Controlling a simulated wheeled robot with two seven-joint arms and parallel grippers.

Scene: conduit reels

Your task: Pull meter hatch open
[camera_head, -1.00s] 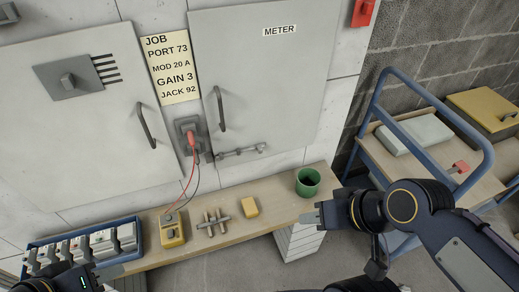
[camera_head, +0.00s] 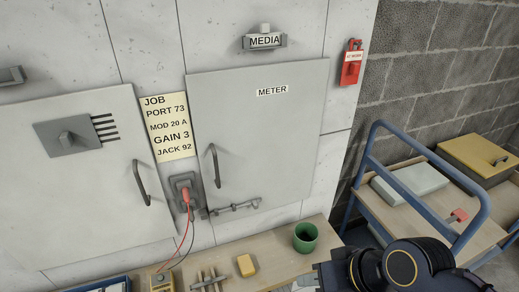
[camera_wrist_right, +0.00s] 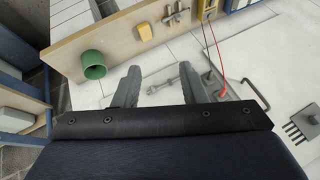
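The meter hatch (camera_head: 270,130) is a grey door labelled METER on the white wall in the head view. It is closed. Its dark bar handle (camera_head: 215,165) is upright near its left edge, and a metal latch bar (camera_head: 235,206) is at its lower edge. My right gripper (camera_head: 318,275) is at the bottom of the head view, right of and below the handle, apart from the hatch. In the right wrist view my right gripper (camera_wrist_right: 160,85) has its two fingers spread with nothing between them. My left gripper is out of the head view.
A shelf below holds a green cup (camera_head: 305,238), a yellow block (camera_head: 246,265) and a yellow meter (camera_head: 162,281). A red plug (camera_head: 186,196) with cables sits left of the handle. A blue cart (camera_head: 430,205) stands at right. Another grey door (camera_head: 85,190) is at left.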

